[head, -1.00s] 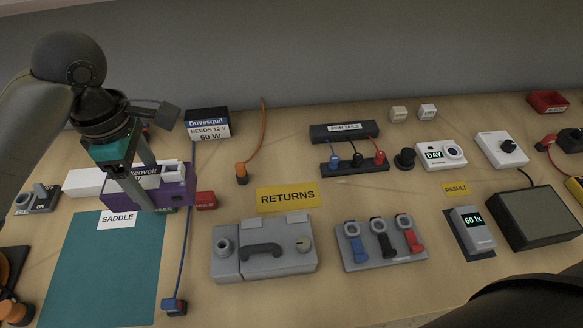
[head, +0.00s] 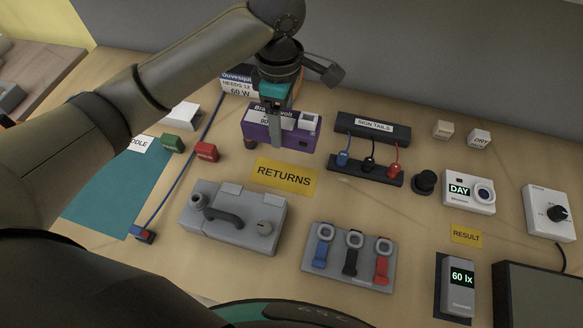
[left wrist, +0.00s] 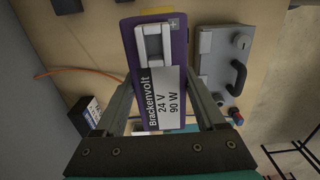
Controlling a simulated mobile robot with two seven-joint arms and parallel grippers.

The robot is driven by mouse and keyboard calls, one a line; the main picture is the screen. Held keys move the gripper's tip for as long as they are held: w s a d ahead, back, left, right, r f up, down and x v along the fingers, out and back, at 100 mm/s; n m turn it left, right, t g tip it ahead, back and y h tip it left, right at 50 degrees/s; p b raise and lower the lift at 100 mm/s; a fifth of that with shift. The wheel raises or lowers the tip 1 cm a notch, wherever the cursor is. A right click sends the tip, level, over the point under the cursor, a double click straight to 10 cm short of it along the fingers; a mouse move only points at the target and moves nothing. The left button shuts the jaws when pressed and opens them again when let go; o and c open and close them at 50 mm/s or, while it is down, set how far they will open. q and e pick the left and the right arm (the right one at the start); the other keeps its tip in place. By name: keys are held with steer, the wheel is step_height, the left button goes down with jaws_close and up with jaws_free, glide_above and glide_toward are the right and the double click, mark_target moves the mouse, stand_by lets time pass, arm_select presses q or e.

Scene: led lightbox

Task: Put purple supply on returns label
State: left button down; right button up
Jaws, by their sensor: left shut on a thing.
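The purple supply (head: 298,139) has a white label, which reads Brackenvolt 24 V 90 W in the left wrist view (left wrist: 177,55). My left gripper (head: 276,135) is shut on it, with its fingers on either side of the case. In the head view the supply is just behind the yellow RETURNS label (head: 285,177), whose face is uncovered. The supply looks held above the table, though its exact height is hard to tell. My right gripper is not in view.
A grey case with a handle (head: 232,217) stands in front of the label. A dark SIGN TAILS block (head: 373,127) and plug strip (head: 365,170) are at the right. The Duvesquil box (head: 238,85) is behind; a red block (head: 206,152) is at the left.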

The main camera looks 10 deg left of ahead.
mark_target(283, 136)
arm_select(q)
step_height(283, 136, down, 12)
steer(key=shift+r+b, duration=0.2)
steer(key=shift+b, duration=0.7)
step_height(283, 136, down, 5)
steer(key=shift+r+b, duration=0.2)
steer(key=shift+b, duration=0.25)
steer(key=shift+f, duration=0.2)
jaws_free()
step_height(283, 136, up, 12)
steer(key=shift+r+p, duration=0.15)
steer(key=shift+p, duration=0.95)
